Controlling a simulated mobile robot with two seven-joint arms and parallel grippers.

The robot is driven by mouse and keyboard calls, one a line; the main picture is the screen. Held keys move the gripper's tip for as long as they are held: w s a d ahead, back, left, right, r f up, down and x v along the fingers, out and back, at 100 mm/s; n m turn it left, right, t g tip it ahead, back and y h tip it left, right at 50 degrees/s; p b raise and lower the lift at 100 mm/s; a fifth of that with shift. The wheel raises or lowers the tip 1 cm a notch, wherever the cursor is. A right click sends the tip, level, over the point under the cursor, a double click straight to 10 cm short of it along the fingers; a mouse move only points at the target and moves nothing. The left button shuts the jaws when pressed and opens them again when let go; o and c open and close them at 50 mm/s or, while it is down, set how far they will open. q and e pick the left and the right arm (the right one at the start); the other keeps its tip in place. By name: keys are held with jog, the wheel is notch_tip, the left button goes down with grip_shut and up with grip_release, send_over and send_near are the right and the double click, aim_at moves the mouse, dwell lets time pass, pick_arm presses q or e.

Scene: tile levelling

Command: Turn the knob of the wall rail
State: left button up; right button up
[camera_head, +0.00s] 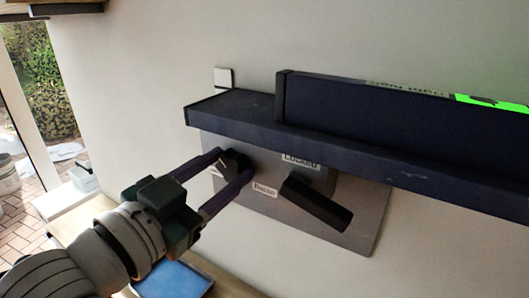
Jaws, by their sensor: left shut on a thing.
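The wall rail (400,166) is a long dark bar fixed along the wall, with a grey plate (358,232) below it. The plate carries a label reading "LOCKED" (301,160) and a second small label (265,189) that is hard to read. A small dark knob (232,160) sits at the plate's upper left, under the rail. My left gripper (236,166) comes in from the lower left and is shut on the knob, one finger on each side. A dark cylindrical handle (316,204) sticks out right of the gripper. My right gripper is not in view.
A green display strip (490,103) shows at the rail's right end. A white switch (223,78) is on the wall above the rail. A blue tray (172,280) lies below my left gripper. A window opening is at the far left.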

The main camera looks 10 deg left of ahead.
pick_arm(q)
grip_shut()
jog(key=shift+n, duration=1.2)
jog(key=n, duration=0.2)
jog(key=shift+n, duration=0.3)
jog(key=o, duration=0.7)
grip_release()
jog(key=shift+o, duration=0.2)
jog(key=shift+a, duration=0.1)
